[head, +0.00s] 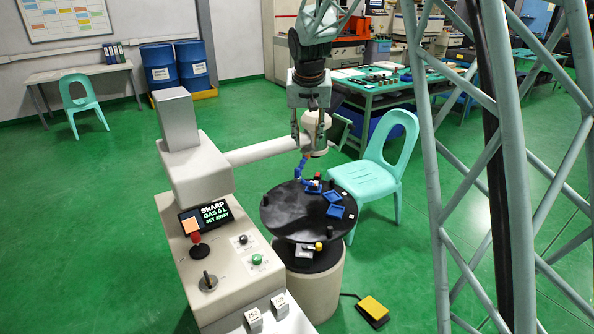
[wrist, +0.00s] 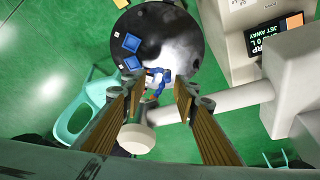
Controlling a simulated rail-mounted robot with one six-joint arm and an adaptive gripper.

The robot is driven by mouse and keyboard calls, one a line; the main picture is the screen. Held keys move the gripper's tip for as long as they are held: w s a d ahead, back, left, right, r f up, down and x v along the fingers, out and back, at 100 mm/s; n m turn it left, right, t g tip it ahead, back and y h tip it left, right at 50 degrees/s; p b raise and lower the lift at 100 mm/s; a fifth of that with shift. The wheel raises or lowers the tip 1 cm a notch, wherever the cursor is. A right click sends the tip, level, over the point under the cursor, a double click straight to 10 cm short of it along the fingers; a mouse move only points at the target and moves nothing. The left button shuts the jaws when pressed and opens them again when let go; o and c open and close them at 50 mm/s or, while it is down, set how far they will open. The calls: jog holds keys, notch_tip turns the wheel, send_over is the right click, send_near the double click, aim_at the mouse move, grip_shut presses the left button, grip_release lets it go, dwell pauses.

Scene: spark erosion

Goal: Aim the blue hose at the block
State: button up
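The blue hose (head: 301,168) is a short jointed hose that curves over the back left of the round black table (head: 283,222). In the wrist view the hose (wrist: 157,76) shows beyond my fingertips, with a small orange-red part close to it. My gripper (head: 308,142) points down above the hose in the head view; its fingers stand apart and empty. In the wrist view my gripper (wrist: 158,97) is open, and the hose appears in the gap, apart from the fingers. I cannot tell for sure which small piece on the table is the block.
Blue trays (head: 333,197) lie on the table. A beige machine arm (head: 262,151) runs beside my gripper from a column with a display (head: 207,216). A mint chair (head: 372,178) stands close on the right.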

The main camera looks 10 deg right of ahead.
jog(key=p, duration=0.2)
send_near(297, 169)
jog(key=shift+v, duration=1.25)
jog(key=shift+w, duration=0.1)
jog(key=shift+b+x, duration=0.65)
jog(key=shift+x, duration=6.1)
jog(key=shift+f, duration=0.1)
grip_shut()
